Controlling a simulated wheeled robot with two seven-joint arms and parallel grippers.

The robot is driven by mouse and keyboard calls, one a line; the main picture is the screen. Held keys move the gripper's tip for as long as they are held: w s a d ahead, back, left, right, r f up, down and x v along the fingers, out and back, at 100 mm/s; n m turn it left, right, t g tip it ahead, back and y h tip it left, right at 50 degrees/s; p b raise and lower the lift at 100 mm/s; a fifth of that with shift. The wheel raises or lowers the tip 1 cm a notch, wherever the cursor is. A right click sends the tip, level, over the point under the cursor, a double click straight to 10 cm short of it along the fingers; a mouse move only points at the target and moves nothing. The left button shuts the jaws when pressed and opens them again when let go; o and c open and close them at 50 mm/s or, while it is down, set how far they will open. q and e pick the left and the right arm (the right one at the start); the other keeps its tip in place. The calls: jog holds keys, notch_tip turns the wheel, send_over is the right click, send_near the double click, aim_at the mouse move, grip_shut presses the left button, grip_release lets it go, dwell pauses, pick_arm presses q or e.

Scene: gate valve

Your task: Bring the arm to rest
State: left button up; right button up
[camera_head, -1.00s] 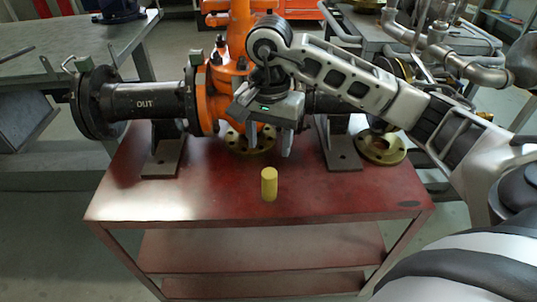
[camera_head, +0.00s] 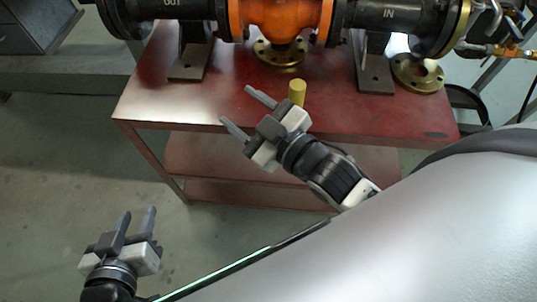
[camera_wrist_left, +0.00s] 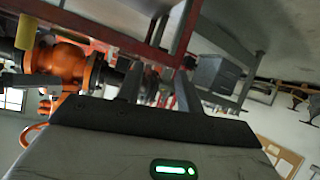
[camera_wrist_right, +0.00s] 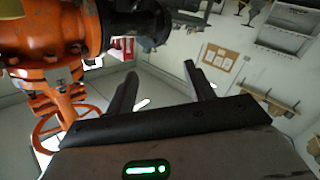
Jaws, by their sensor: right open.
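My left gripper (camera_head: 136,215) is at the lower left of the head view, over the floor in front of the red table. Its two fingers are apart with nothing between them, and they also show in the left wrist view (camera_wrist_left: 158,85). My right gripper (camera_head: 237,105) is in front of the table's front edge area, left of a yellow cylinder (camera_head: 297,92). Its fingers are spread and empty, as in the right wrist view (camera_wrist_right: 160,80). The orange gate valve (camera_head: 283,16) stands at the back of the table, with its top out of the head view.
The red table (camera_head: 225,100) has a lower shelf (camera_head: 220,155). The valve's black pipes (camera_head: 382,15) run left and right on supports (camera_head: 190,60). A brass flange (camera_head: 417,73) lies at the right. Grey floor (camera_head: 70,160) is open at the left.

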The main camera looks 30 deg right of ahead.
jog(key=s+d+f+m+g+h, duration=0.1)
jog(key=s+f+m+g, duration=0.3)
jog(key=f, duration=0.5)
jog(key=s+m, duration=0.2)
jog(key=shift+s+g+h, duration=0.3)
jog(key=shift+s+g, duration=0.1)
pick_arm(q)
jog(key=shift+a+r+g+p, duration=0.2)
jog(key=shift+r+p, duration=0.55)
jog(key=shift+p, duration=1.25)
jog(key=shift+a+r+g+p, duration=0.15)
jog(key=shift+r+p, duration=0.6)
jog(key=shift+p, duration=1.25)
pick_arm(e)
jog(key=shift+s+d+r+g+h, duration=0.15)
jog(key=shift+d+r+g, duration=0.1)
jog(key=shift+r, duration=0.55)
jog(key=shift+w+d+r+g+h, duration=0.15)
jog(key=shift+r+g, duration=0.1)
jog(key=shift+r, duration=0.55)
